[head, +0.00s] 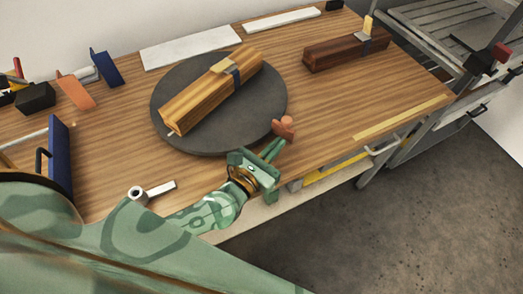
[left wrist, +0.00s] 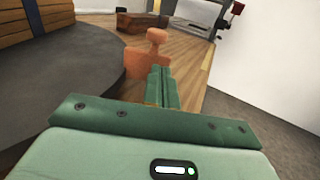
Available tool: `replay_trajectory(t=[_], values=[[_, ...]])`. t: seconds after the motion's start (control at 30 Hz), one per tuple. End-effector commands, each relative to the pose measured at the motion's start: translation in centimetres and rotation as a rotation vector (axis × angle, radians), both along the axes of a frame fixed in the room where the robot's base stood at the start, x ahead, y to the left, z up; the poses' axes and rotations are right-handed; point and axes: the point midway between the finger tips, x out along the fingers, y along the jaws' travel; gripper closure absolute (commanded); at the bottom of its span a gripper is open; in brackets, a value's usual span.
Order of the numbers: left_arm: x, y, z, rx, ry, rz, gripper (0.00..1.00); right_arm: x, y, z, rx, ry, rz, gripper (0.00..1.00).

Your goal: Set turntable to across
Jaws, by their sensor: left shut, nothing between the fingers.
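The dark grey round turntable (head: 180,132) lies on the wooden bench, with a striped wooden block (head: 212,92) across its top. The block runs diagonally, from lower left to upper right, and a dark band with a tan piece sits near its far end. An orange-brown knob (head: 284,127) stands at the turntable's right front edge. My left gripper (head: 272,150) is shut and empty, its fingertips close to the knob. In the left wrist view the fingers (left wrist: 161,85) point at the knob (left wrist: 150,58); whether they touch it I cannot tell. My right gripper is not in view.
A dark reddish block (head: 345,50) lies at the bench's back right. White strips (head: 190,47) lie along the back. The bench's right front is mostly clear.

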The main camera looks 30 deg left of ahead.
Motion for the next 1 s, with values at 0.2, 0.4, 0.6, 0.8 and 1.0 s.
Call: replay_trajectory(t=[0.2,0.4,0.6,0.8,1.0], values=[[1.8,-0.4,0.0,0.002,0.0,0.0,1.0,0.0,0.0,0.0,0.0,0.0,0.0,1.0],[2.1,-0.4,0.0,0.002,0.0,0.0,1.0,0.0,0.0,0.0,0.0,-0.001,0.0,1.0],[2.1,-0.4,0.0,0.001,0.0,0.0,1.0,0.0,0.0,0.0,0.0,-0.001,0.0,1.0],[2.4,-0.6,0.0,-0.001,0.0,0.015,1.0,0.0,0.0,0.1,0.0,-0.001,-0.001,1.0],[3.6,-1.1,0.0,-0.003,0.001,0.061,1.0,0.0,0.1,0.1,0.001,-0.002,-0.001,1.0]])
